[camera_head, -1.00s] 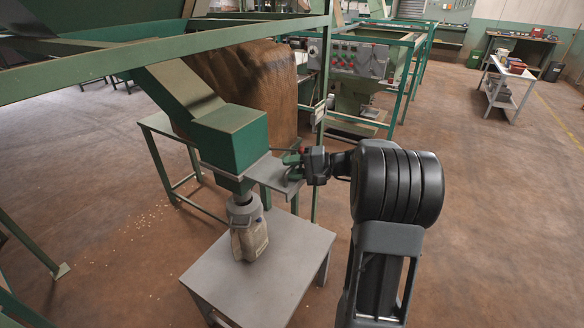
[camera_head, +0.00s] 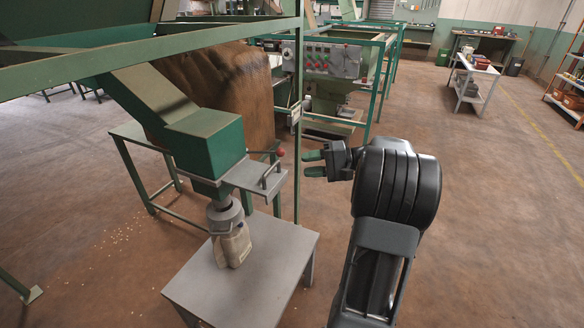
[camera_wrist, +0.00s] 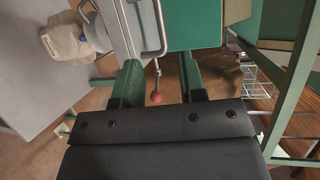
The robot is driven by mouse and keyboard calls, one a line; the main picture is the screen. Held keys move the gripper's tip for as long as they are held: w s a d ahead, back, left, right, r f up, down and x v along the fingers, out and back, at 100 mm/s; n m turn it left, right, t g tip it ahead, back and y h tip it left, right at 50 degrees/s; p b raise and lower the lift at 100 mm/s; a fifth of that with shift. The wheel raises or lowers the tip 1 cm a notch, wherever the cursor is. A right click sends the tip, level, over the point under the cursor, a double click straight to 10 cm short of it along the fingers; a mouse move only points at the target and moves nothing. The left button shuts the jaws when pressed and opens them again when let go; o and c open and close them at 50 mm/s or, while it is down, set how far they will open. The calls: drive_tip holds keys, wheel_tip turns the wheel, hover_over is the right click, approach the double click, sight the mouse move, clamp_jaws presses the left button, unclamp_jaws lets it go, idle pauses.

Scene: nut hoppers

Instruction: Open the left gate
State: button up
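The gate is a flat grey plate (camera_head: 243,176) with a bar handle (camera_head: 270,173), sticking out to the right from under the green hopper outlet (camera_head: 207,145). A thin rod with a red knob (camera_head: 280,152) stands beside it. In the wrist view the gate plate (camera_wrist: 136,22) and its handle (camera_wrist: 162,30) lie ahead, and the red knob (camera_wrist: 156,97) appears between the fingers. My gripper (camera_head: 305,164) has its green fingers apart, empty, to the right of the handle and clear of it. A cloth bag (camera_head: 233,243) hangs below the spout; it also shows in the wrist view (camera_wrist: 68,43).
A grey table (camera_head: 250,278) stands under the bag. A green frame post (camera_head: 297,130) rises just behind the gate. A brown sack-like bulk (camera_head: 225,90) is behind the chute. The floor to the right is open.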

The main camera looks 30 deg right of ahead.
drive_tip(key=shift+v, duration=1.25)
drive_tip(key=s+a+f+m+g+h+p, duration=0.25)
drive_tip(key=s+a+f+g+h, duration=0.3)
drive_tip(key=f, duration=0.35)
drive_tip(key=s+a+r+n+h+p, duration=0.2)
drive_tip(key=s+a+r+n+h, duration=0.1)
drive_tip(key=a, duration=0.4)
drive_tip(key=s+a+r+n+h+p, duration=0.3)
drive_tip(key=s+a+r+n+h, duration=0.1)
drive_tip(key=a+n, duration=0.3)
drive_tip(key=shift+s+a+r+h, duration=0.3)
drive_tip(key=shift+a+r+h, duration=0.15)
drive_tip(key=shift+a+r, duration=0.35)
drive_tip(key=shift+f, duration=0.1)
